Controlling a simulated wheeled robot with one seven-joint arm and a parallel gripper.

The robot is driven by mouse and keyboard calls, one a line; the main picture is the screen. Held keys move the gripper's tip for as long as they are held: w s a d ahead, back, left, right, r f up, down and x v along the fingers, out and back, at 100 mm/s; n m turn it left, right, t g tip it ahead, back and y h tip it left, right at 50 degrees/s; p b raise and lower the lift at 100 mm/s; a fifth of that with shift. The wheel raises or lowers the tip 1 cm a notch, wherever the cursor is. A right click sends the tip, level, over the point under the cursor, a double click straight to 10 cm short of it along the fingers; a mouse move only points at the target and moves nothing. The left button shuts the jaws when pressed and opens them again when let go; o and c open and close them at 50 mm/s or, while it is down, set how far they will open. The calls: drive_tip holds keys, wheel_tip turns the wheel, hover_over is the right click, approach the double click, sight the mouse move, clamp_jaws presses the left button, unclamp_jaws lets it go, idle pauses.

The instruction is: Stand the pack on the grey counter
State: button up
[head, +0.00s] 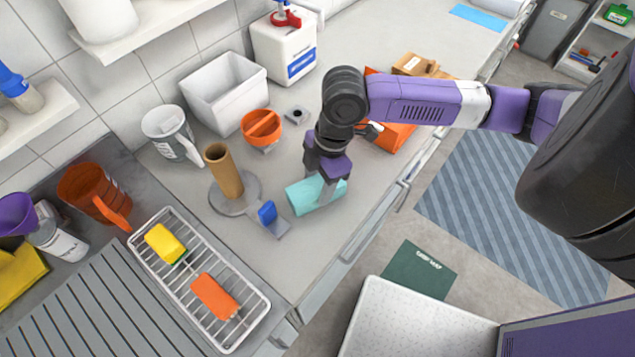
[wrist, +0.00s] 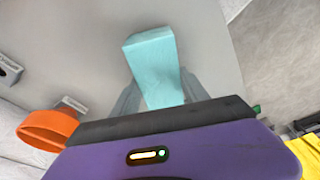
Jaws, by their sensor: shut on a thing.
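The pack (head: 305,199) is a plain light-teal block. In the head view it is at the front part of the grey counter (head: 275,165), with its long side running left to right. My gripper (head: 326,190) comes down on it from above and is shut on it. In the wrist view the pack (wrist: 153,62) sticks out between the two grey fingers (wrist: 160,98) over bare grey surface. I cannot tell whether its underside touches the counter.
An orange bowl (head: 261,128) and white bin (head: 223,91) are behind. A wire rack (head: 256,299) is at front left. The counter's front edge (head: 372,218) is near.

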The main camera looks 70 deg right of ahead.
drive_tip(key=shift+f, duration=0.2)
drive_tip(key=o, duration=1.5)
drive_tip(key=shift+c, duration=0.2)
drive_tip(key=shift+r, duration=0.2)
